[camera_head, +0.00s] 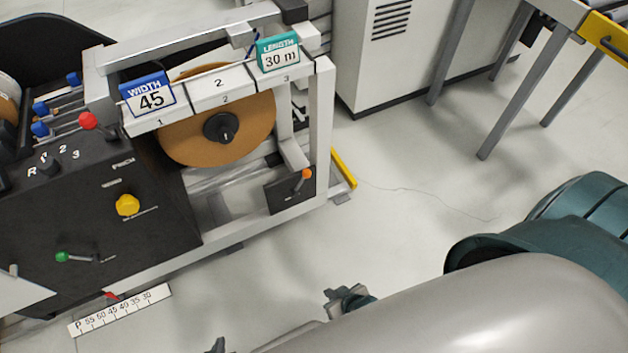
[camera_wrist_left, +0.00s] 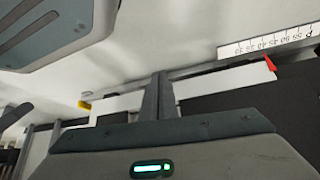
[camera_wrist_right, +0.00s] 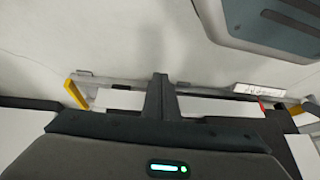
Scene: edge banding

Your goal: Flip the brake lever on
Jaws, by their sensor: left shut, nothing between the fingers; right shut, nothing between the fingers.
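A lever with an orange knob (camera_head: 306,174) sits on a small dark plate (camera_head: 285,194) at the machine frame's lower right corner, below the brown roll (camera_head: 240,130). No readable label marks any lever as the brake. A red-knobbed lever (camera_head: 88,121) and a green-knobbed lever (camera_head: 62,257) are on the dark panel at left. My left gripper (camera_head: 215,346) shows only at the bottom edge; its fingers are shut and empty in the left wrist view (camera_wrist_left: 159,96). My right gripper (camera_head: 347,299) is below the orange lever, apart from it, shut and empty in the right wrist view (camera_wrist_right: 160,97).
A yellow knob (camera_head: 127,205) is on the dark panel. A white scale (camera_head: 120,310) is at the machine's lower edge. A yellow bar (camera_head: 344,168) stands out at the frame's right foot. A light cabinet (camera_head: 390,50) is behind. Open floor lies right of the machine.

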